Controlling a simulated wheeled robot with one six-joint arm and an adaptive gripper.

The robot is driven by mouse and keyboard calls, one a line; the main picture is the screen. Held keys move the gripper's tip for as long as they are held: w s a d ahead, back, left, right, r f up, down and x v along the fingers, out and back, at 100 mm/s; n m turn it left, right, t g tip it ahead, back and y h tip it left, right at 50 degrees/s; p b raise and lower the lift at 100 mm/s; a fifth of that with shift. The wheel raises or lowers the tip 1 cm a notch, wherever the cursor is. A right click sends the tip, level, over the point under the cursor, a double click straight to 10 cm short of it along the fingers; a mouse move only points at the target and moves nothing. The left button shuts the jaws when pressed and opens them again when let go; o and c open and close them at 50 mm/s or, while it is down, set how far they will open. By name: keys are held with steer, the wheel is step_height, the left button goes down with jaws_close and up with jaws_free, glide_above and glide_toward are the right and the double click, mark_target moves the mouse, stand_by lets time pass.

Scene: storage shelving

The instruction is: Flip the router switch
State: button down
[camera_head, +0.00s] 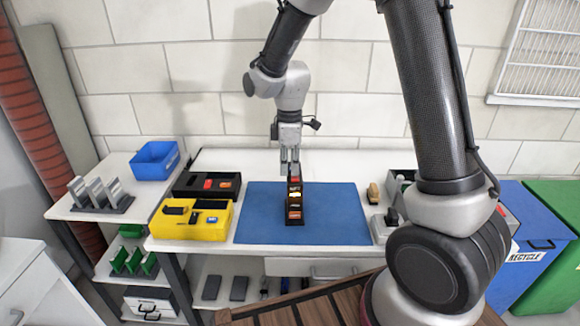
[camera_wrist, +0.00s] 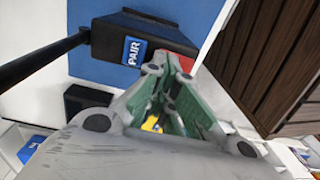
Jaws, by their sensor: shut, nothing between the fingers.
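A dark, narrow device (camera_head: 295,213), which I take for the router, stands on the blue mat (camera_head: 340,225). Its face carries orange, yellow and red patches. In the wrist view a black box (camera_wrist: 120,38) shows a blue PAIR label, a black rod reaching left and a bit of red at its right end. My gripper (camera_head: 290,170) points down at the far end of the device, fingers together and empty. In the wrist view the fingertips (camera_wrist: 168,65) overlap the box's red end. I cannot tell whether they touch it. No switch can be clearly made out.
A yellow case (camera_head: 165,226) and a black tray (camera_head: 190,185) stand left of the mat. A blue bin (camera_head: 155,160) sits on the left shelf. A brush (camera_head: 373,193) and grey items lie to the right. The mat is clear on both sides of the device.

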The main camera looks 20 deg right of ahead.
mark_target(301, 180)
steer(key=shift+s+a+f, duration=0.1)
steer(key=shift+s+f, duration=0.05)
steer(key=shift+s, duration=0.65)
step_height(301, 180, up, 14)
steer(key=w, duration=0.3)
steer(key=s+d+r+m+t, duration=0.2)
steer(key=s+d+m, duration=0.5)
steer(key=s, duration=0.5)
steer(key=s+d+r+m+t, duration=0.3)
steer(key=s+d+m, duration=0.5)
steer(key=s+d, duration=0.2)
steer(key=shift+s, duration=1)
